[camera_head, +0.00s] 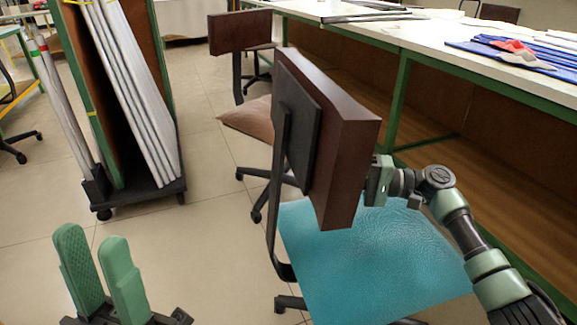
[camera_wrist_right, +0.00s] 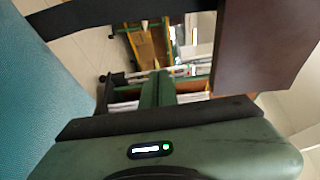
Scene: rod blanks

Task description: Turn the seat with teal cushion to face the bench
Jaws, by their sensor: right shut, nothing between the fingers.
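The seat with teal cushion (camera_head: 365,265) stands at centre right in the head view. Its brown backrest (camera_head: 350,130) is on the cushion's far-left side, on a black bent support. In the right wrist view, the cushion (camera_wrist_right: 35,110) is at the left and the backrest (camera_wrist_right: 262,45) at the upper right. My right gripper (camera_wrist_right: 162,78) is shut and empty, above the cushion and close to the backrest's right side; the backrest partly hides it in the head view. I cannot tell whether it touches. My left gripper (camera_head: 92,235) is open and empty at lower left.
The bench (camera_head: 400,38), white-topped with a green frame, runs along the right. A second chair with a pinkish cushion (camera_head: 250,118) stands behind the teal one. A wheeled rack (camera_head: 140,195) of panels stands at left. Tiled floor (camera_head: 205,240) is clear between rack and seat.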

